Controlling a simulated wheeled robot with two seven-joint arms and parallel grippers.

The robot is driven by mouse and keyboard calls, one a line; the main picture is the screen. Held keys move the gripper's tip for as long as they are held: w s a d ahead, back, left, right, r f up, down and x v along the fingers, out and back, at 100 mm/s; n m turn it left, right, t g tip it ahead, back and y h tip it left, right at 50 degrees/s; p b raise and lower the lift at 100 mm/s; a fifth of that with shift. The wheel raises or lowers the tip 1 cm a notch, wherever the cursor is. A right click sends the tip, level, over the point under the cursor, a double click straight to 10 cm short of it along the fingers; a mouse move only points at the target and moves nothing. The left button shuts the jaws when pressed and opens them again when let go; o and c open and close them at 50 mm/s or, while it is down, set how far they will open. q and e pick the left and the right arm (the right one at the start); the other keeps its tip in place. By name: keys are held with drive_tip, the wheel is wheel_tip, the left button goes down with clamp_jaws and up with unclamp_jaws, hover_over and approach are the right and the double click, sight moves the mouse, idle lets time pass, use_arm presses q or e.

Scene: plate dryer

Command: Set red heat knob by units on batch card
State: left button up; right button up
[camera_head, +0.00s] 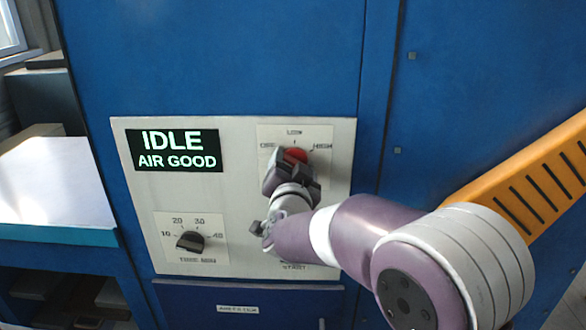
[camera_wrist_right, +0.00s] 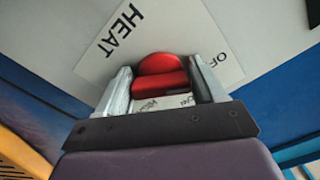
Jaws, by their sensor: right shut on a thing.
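The red heat knob (camera_head: 295,155) is on the upper right of the light control panel, on a plate marked OFF, LOW and HIGH. My right gripper (camera_head: 286,170) is at the knob and partly covers it. In the right wrist view the red knob (camera_wrist_right: 160,75) sits between the two fingers of my right gripper (camera_wrist_right: 162,90), which is shut on it. The word HEAT shows on the plate beside it. The knob's pointer direction cannot be told. My left gripper is not in view. No batch card can be made out.
A display (camera_head: 174,150) reads IDLE, AIR GOOD. A black timer knob (camera_head: 190,241) with marks 10 to 40 is at the panel's lower left. My right arm hides the lower right, where START partly shows. A white-topped surface (camera_head: 50,185) is at the left.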

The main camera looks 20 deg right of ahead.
drive_tip(key=shift+f+m+b, duration=0.15)
drive_tip(key=shift+m+b, duration=0.45)
drive_tip(key=shift+b, duration=0.1)
drive_tip(key=m+b, duration=0.7)
drive_tip(key=shift+a+m, duration=0.1)
drive_tip(key=shift+m, duration=0.2)
drive_tip(key=shift+r+m+b, duration=0.25)
drive_tip(key=shift+m+b, duration=0.55)
drive_tip(key=shift+m, duration=0.5)
drive_tip(key=o, duration=1)
drive_tip(key=shift+c, duration=0.2)
drive_tip(key=shift+r, duration=0.1)
